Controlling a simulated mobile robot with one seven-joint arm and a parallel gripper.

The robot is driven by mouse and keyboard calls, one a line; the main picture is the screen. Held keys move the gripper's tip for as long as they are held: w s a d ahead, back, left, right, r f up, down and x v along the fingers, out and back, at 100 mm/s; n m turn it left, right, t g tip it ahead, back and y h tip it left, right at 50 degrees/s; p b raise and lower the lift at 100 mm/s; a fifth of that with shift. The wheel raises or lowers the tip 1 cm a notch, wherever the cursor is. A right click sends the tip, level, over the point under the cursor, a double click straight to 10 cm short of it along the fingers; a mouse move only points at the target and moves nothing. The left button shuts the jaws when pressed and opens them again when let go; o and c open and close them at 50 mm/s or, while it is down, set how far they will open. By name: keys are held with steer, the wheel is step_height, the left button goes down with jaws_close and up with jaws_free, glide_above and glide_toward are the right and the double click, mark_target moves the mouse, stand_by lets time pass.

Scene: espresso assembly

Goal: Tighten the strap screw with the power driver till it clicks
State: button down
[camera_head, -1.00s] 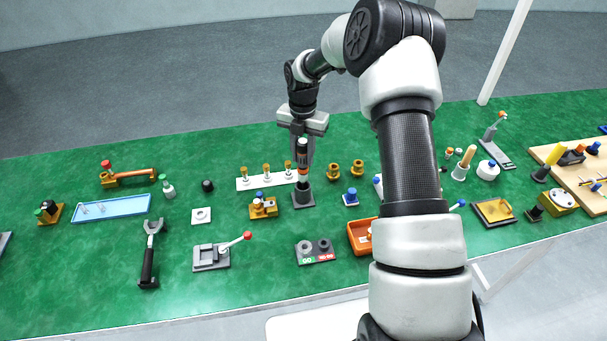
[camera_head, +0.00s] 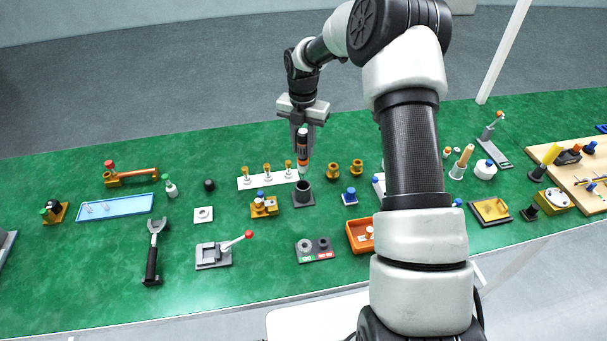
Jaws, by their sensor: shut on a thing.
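My gripper (camera_head: 301,134) is shut on the power driver (camera_head: 302,148), a dark upright tool with an orange band and a pale lower end. The driver hangs just above its dark grey round holder (camera_head: 303,196), and its tip is at or slightly above the holder's mouth. The strap screw is too small to tell for sure.
A white strip (camera_head: 254,183) with several brass-topped pegs lies just behind and left of the holder. Two brass cups (camera_head: 333,169) stand to its right. A grey plate with a red-knobbed lever (camera_head: 214,255), a two-socket stand (camera_head: 315,253) and an orange bin (camera_head: 359,238) are nearer.

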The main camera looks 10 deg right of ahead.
mark_target(303, 131)
steer(key=shift+r, duration=0.15)
steer(key=shift+r+p, duration=1.05)
steer(key=shift+r, duration=0.45)
steer(key=c, duration=2)
jaws_free()
jaws_close()
steer(key=s+a+f, duration=0.1)
steer(key=s+a, duration=0.1)
steer(key=a, duration=0.8)
steer(key=shift+a+f+b, duration=0.3)
steer(key=shift+f+b, duration=0.1)
